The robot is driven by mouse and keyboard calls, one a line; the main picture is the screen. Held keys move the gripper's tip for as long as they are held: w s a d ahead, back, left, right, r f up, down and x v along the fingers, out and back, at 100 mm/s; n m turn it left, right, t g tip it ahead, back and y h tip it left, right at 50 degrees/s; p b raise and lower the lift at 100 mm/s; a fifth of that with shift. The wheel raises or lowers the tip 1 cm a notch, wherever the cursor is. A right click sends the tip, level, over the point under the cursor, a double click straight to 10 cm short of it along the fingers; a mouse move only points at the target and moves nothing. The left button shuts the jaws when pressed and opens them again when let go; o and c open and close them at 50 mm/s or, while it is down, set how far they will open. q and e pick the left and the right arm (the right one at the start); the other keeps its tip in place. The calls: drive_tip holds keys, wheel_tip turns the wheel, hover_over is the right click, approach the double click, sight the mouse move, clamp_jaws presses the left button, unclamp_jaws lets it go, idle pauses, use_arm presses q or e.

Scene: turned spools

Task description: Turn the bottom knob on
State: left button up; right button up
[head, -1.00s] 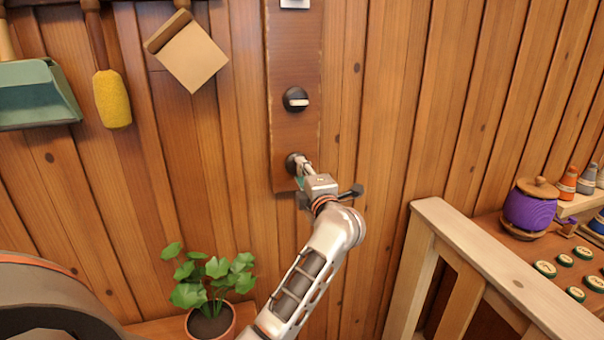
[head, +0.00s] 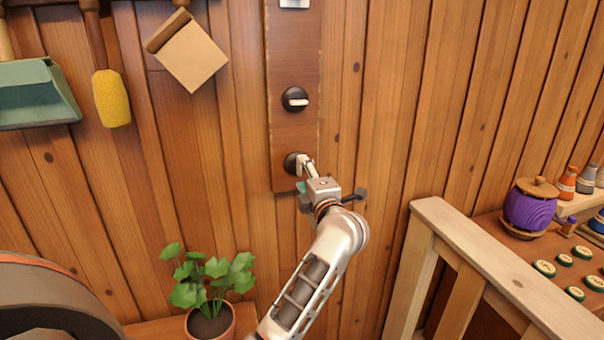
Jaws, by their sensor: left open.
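The bottom knob (head: 291,162) is a round black knob low on a dark wooden panel (head: 292,60) on the plank wall. My left gripper (head: 306,167) is at its right side, with its fingers over part of the knob. The jaws are open; whether they touch the knob cannot be told. The gripper covers the knob's right part, so its pointer is hidden. Another black knob (head: 295,99) with a pale, nearly level bar sits above it on the same panel. My right gripper is not in view.
A potted plant (head: 212,285) stands below left. A wooden railing (head: 450,240) and a bench with a purple spool (head: 531,208) are at the right. A green dustpan (head: 35,95), a yellow duster (head: 111,98) and a square wooden tool (head: 192,60) hang at the upper left.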

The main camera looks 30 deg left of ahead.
use_arm(q)
drive_tip(key=v, duration=0.6)
drive_tip(key=shift+a, duration=0.1)
idle(0.3)
